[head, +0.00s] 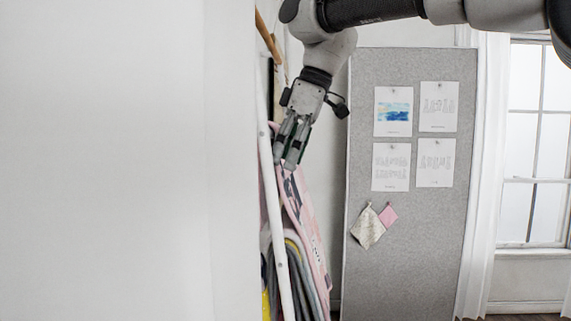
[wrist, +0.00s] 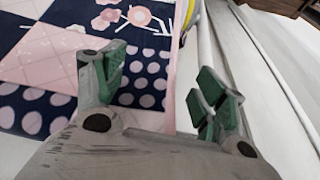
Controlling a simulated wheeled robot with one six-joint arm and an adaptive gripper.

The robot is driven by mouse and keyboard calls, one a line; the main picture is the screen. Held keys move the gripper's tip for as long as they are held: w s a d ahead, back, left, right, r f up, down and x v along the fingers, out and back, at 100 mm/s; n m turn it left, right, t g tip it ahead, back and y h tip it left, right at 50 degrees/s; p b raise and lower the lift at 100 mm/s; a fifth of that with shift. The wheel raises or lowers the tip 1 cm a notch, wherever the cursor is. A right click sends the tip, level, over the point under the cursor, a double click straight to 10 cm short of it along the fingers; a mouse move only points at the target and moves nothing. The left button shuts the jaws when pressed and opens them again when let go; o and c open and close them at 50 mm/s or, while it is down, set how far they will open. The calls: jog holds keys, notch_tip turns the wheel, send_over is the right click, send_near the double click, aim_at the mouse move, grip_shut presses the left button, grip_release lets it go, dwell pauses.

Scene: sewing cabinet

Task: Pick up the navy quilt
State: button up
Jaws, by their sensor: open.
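The navy quilt (wrist: 75,50) is a patchwork of navy dotted, plain pink and flowered patches with a pink edge. It fills the left of the wrist view. In the head view a pink-and-dark hanging cloth (head: 306,222), seen nearly edge-on, appears to be the same quilt. My gripper (head: 288,150) points down at the top of this cloth. In the wrist view my gripper (wrist: 163,88) is open. Its left finger is over the quilt and its right finger is beyond the pink edge. I cannot tell whether either finger touches the cloth.
A white rail (head: 271,205) slants close beside my fingers. Grey and yellow folded cloths (head: 300,275) hang below. A white panel (head: 125,160) blocks the left of the head view. A grey pinboard (head: 430,240) with sheets and potholders stands behind.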

jog(key=shift+x, duration=0.95)
jog(key=shift+c, duration=0.3)
jog(key=c, duration=1.5)
jog(key=r, duration=1.1)
jog(key=shift+s+a, duration=0.1)
jog(key=shift+a, duration=0.15)
grip_shut()
jog(key=shift+d+r, duration=0.15)
jog(key=shift+r, duration=0.4)
